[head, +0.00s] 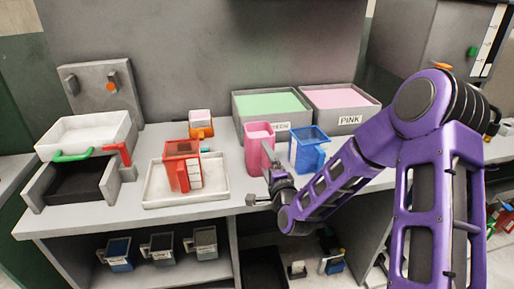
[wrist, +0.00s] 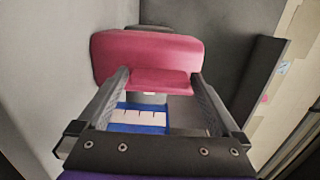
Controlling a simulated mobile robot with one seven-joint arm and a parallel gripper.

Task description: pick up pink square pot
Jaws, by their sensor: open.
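The pink square pot (head: 259,136) stands upright on the worktop, left of a blue pot (head: 308,150). My gripper (head: 268,153) is at its right front side, low against it in the head view, and covers part of it. In the wrist view the pink pot (wrist: 147,52) lies straight ahead. My open gripper (wrist: 158,76) has one finger on each side of a lower pink part of it. I cannot tell whether the fingers touch it. A blue piece with white marks (wrist: 138,118) shows between the fingers.
Bins of green foam (head: 268,103) and pink foam (head: 340,97) stand behind. A red pot (head: 183,165) stands in a pale tray (head: 153,190) at left, with an orange pot (head: 200,128) behind. A press (head: 85,135) is at far left. Several pots sit on the shelf below.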

